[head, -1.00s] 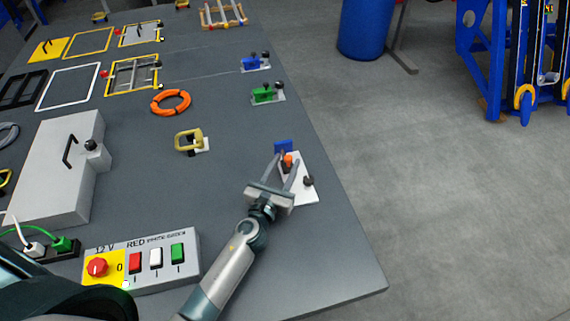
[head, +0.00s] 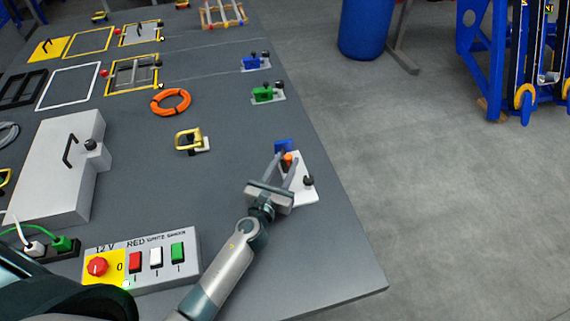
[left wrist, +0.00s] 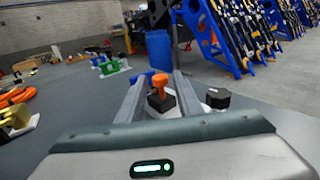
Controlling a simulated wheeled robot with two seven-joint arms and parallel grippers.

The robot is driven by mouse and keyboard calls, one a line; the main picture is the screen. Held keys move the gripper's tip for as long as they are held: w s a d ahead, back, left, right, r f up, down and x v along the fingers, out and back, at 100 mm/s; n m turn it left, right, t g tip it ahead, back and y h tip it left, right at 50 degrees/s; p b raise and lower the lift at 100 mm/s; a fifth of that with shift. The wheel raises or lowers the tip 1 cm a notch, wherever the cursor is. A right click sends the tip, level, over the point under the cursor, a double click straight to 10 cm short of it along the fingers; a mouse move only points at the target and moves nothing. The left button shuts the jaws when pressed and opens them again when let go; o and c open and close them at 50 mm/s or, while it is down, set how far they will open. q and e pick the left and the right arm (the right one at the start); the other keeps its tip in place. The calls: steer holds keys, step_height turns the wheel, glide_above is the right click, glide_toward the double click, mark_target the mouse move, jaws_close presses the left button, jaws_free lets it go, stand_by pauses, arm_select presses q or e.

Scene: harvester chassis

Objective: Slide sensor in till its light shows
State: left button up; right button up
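The sensor, a small orange piece (head: 288,159) on a black body, sits over a white plate (head: 303,190) near the table's right edge. It also shows in the left wrist view (left wrist: 161,85). A blue block (head: 283,145) stands just beyond it, and a black knob (head: 308,181) is on the plate. My left gripper (head: 288,156) has its fingers spread on either side of the sensor. In the left wrist view the fingers look apart from the orange part; contact with the black body is unclear. No lit sensor light is discernible. My right gripper is not in view.
A switch box (head: 150,262) stands at the front left, with a grey case (head: 60,165) behind it. A yellow part (head: 190,140), an orange ring (head: 170,102), and green (head: 265,94) and blue (head: 254,62) fixtures lie farther back. The table right of the plate is clear.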

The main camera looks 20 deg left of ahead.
arm_select(q)
steer(key=shift+s, duration=0.15)
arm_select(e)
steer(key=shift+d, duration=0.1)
